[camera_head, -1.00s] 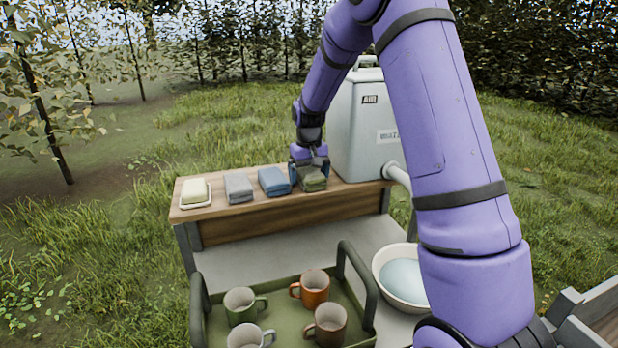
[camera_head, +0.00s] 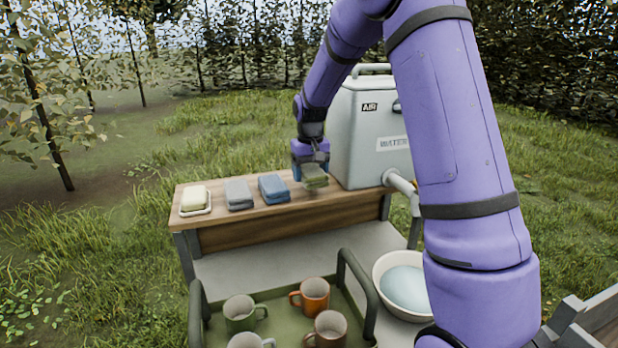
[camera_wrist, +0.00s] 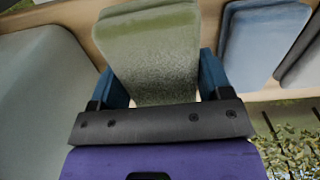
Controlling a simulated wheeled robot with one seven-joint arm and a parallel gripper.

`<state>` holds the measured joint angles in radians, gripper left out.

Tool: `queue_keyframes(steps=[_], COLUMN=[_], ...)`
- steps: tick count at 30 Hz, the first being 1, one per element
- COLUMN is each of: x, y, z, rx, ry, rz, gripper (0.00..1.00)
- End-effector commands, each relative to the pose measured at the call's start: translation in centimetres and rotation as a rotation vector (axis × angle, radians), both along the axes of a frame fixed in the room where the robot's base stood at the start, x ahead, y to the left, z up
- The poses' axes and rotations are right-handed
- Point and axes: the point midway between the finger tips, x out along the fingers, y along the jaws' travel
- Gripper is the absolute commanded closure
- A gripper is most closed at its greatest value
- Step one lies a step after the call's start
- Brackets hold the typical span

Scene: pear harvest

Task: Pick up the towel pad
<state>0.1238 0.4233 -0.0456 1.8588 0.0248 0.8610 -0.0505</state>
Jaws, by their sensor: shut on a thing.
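A green folded towel pad (camera_head: 315,179) is held by my gripper (camera_head: 310,172) just above the right part of the wooden shelf (camera_head: 300,208). In the wrist view the green pad (camera_wrist: 155,60) sits between the two blue fingers of my gripper (camera_wrist: 165,80), which are shut on its sides. A blue folded pad (camera_head: 273,189) and a grey folded pad (camera_head: 238,194) lie on the shelf to the left. The blue pad also shows in the wrist view (camera_wrist: 255,45).
A grey water tank (camera_head: 362,130) with a tap stands close on the right. A soap dish (camera_head: 195,201) is at the shelf's left end. Below are a green tray (camera_head: 275,297) with several mugs and a bowl (camera_head: 385,300) of water.

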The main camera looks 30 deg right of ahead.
Motion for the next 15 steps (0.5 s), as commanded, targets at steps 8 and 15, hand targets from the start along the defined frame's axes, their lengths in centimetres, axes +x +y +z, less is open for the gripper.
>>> queue_keyframes(steps=[8,15], x=[-6.2,-11.4], y=[1.3,2.3], z=[0.7,1.1], rx=[0.0,0.0], ry=[-0.002,-0.001], rz=[0.001,0.0], gripper=[0.52,0.52])
